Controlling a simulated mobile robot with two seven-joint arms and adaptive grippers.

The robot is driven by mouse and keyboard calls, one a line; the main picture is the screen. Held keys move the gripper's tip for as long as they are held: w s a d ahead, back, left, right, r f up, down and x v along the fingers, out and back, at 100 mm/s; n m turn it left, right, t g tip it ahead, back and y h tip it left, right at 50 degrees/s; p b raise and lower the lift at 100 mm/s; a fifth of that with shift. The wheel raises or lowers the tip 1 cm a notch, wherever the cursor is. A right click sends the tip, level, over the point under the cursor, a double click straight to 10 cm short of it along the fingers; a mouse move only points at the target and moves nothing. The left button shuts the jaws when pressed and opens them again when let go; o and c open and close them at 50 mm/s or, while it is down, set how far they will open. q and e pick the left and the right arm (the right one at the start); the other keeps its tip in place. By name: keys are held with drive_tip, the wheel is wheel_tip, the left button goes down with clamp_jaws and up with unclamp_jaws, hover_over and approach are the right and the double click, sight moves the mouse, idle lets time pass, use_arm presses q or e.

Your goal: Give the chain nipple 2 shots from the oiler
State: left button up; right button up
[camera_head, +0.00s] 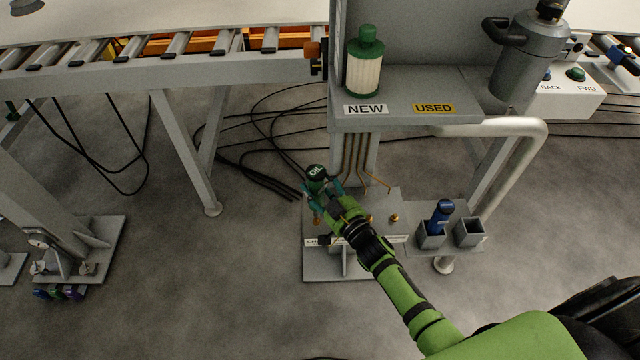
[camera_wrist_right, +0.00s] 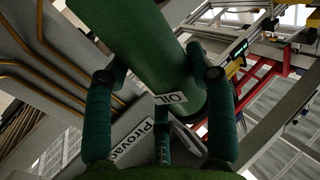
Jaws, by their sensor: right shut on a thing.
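My right gripper (camera_head: 335,188) is shut on the green oiler (camera_head: 317,173), a bottle with a dark cap marked OIL. The oiler is upright over the left end of the grey nipple plate (camera_head: 312,265). Another brass nipple (camera_head: 394,217) stands further right. My left gripper is not in view.
A blue-topped tool (camera_head: 443,212) stands in one square holder; the holder (camera_head: 469,232) to its right is empty. Above, a shelf (camera_head: 395,112) with NEW and USED labels bears a green-capped white filter (camera_head: 364,65). Copper pipes (camera_head: 360,155) run behind the oiler.

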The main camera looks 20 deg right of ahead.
drive_tip(key=shift+f, duration=0.1)
drive_tip(key=shift+f+b, duration=0.65)
drive_tip(key=shift+b, duration=0.05)
drive_tip(key=shift+r+p, duration=0.35)
drive_tip(key=shift+p, duration=0.15)
drive_tip(key=shift+r, duration=0.3)
idle(0.3)
